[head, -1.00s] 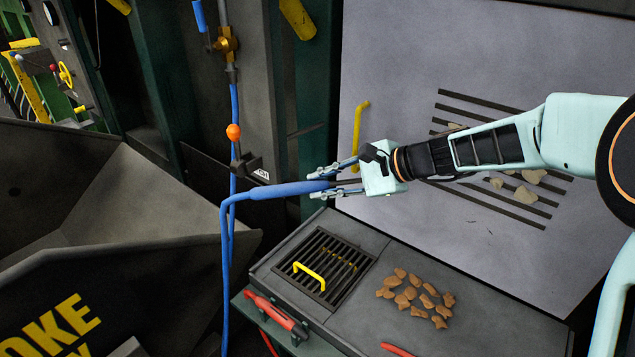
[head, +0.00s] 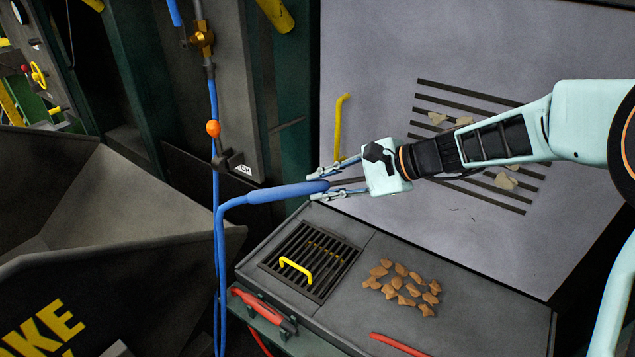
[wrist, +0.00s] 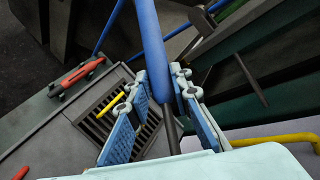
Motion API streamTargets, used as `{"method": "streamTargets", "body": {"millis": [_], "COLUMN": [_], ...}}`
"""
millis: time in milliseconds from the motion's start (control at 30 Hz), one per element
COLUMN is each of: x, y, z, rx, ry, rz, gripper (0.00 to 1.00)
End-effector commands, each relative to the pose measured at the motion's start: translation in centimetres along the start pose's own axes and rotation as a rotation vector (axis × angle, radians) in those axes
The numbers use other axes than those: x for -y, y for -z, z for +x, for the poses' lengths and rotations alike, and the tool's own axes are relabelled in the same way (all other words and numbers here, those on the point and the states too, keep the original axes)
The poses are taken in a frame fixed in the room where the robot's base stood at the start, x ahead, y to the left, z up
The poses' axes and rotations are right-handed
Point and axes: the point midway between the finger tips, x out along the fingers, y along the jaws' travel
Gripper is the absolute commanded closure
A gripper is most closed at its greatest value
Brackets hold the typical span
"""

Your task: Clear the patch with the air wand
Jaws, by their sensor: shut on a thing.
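The air wand (head: 285,193) has a blue handle and hose. My gripper (head: 325,184) is shut on the wand near the end of its blue handle. The wand also shows between the finger pads of my gripper (wrist: 160,95) in the wrist view (wrist: 147,38). It is held above the bench, apart from it. A patch of several brown chunks (head: 405,287) lies on the grey bench top (head: 450,300), below and right of my gripper. The wand's far tip is hidden behind my gripper.
A slotted grate (head: 325,256) with a yellow handle (head: 296,267) lies left of the chunks. A red tool (head: 262,305) is at the bench's front edge. Pale pieces lie on the slotted grey panel (head: 380,215) behind. A dark hopper (head: 110,235) stands left.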

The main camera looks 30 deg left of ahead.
Motion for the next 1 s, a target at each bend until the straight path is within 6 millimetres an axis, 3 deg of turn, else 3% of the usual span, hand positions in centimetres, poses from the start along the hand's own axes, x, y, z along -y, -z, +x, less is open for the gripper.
{"method": "streamTargets", "body": {"millis": [1000], "x": [-2.4], "y": [0.5], "z": [-3.9], "rx": [-0.001], "ry": [0.002], "rz": [-0.001], "gripper": [1.00]}}
